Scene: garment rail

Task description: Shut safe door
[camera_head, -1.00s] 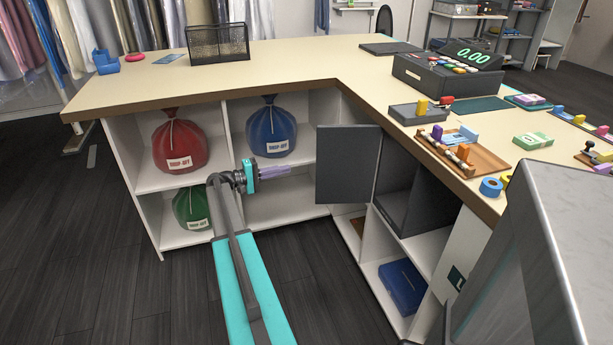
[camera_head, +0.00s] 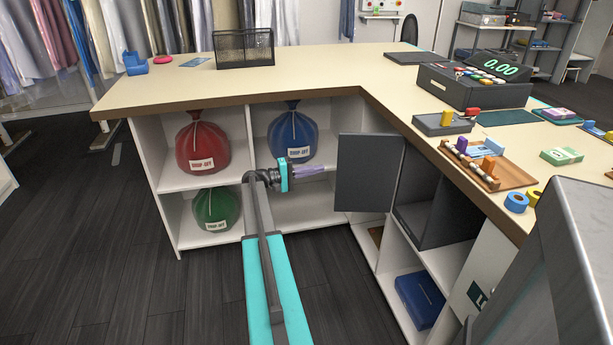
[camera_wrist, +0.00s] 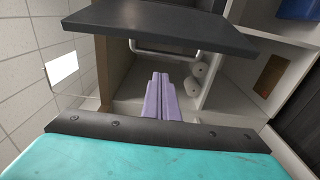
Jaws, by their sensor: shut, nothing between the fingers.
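The safe (camera_head: 428,211) is a dark grey box on a shelf under the counter. Its door (camera_head: 366,173) stands open, swung out to the left of the box. My gripper (camera_head: 322,169) is left of the door, shut and empty, with its lilac fingers pointing right toward the door and apart from it in the picture. In the wrist view the fingers (camera_wrist: 157,98) are together, and a dark panel (camera_wrist: 160,27), which looks like the door, spans the top of the picture. Most of the safe's inside is hidden or dark.
Red (camera_head: 202,147), blue (camera_head: 292,137) and green (camera_head: 215,208) drop-off bags sit in the shelves by my arm. A blue box (camera_head: 419,299) lies below the safe. The counter (camera_head: 310,75) overhangs the shelves. Floor in front is clear.

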